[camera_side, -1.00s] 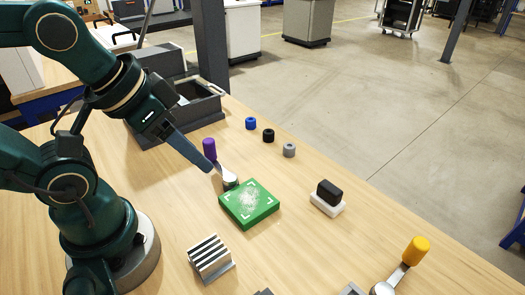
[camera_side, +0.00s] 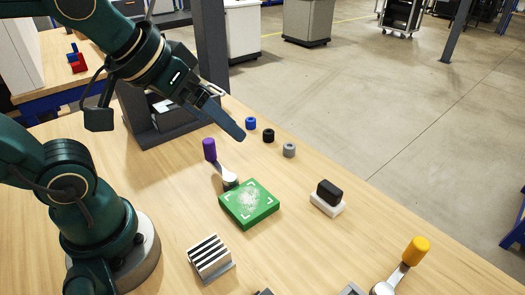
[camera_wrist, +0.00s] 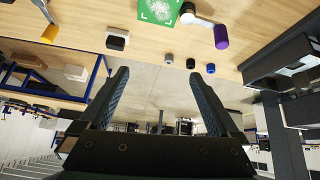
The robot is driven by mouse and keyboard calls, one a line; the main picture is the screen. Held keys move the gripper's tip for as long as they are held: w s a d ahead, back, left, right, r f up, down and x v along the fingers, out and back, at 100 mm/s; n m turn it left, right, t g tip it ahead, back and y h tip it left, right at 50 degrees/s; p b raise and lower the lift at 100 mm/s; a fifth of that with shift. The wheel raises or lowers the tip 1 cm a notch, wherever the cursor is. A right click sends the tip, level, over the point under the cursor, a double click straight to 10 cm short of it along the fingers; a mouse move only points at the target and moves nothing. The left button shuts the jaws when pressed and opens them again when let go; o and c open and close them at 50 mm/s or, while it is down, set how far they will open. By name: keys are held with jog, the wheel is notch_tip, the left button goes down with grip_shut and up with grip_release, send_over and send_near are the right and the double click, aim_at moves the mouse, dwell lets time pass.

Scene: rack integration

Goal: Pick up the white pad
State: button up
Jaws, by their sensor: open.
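A white pad (camera_side: 324,207) lies on the wooden table, right of the green board, with a black block (camera_side: 328,192) sitting on top of it. The white pad (camera_wrist: 116,33) also shows in the wrist view at upper left, with the black block (camera_wrist: 117,43) against it. My gripper (camera_side: 238,133) is raised above the table near the small cylinders, well apart from the pad. In the wrist view my gripper (camera_wrist: 158,73) has its two dark fingers spread wide with nothing between them.
A green board (camera_side: 249,204) with a white print lies mid-table. A purple-handled tool (camera_side: 209,149) stands behind it. Blue (camera_side: 250,123), black (camera_side: 268,135) and grey (camera_side: 289,150) cylinders line the far edge. A yellow-handled tool (camera_side: 415,250) and a striped rack (camera_side: 209,256) are nearer.

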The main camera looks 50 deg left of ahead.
jog(key=w+d+r, duration=0.1)
jog(key=w+d, duration=0.1)
jog(key=w, duration=0.5)
jog(key=g, duration=0.1)
send_over(331, 187)
jog(key=s+a, duration=0.1)
jog(key=a, duration=0.1)
jog(key=shift+m, duration=0.4)
notch_tip(331, 187, down, 9)
jog(key=shift+d, duration=0.1)
jog(key=shift+m+g, duration=0.4)
jog(key=shift+g, duration=0.3)
jog(key=f, duration=0.1)
jog(key=d+f, duration=0.1)
jog(key=f, duration=0.2)
jog(key=shift+s+d+f, duration=0.1)
jog(key=shift+s+d, duration=0.25)
jog(key=shift+s, duration=0.05)
jog(key=shift+f, duration=0.3)
jog(key=shift+x, duration=2.3)
jog(key=shift+d, duration=0.15)
jog(key=c, duration=1.4)
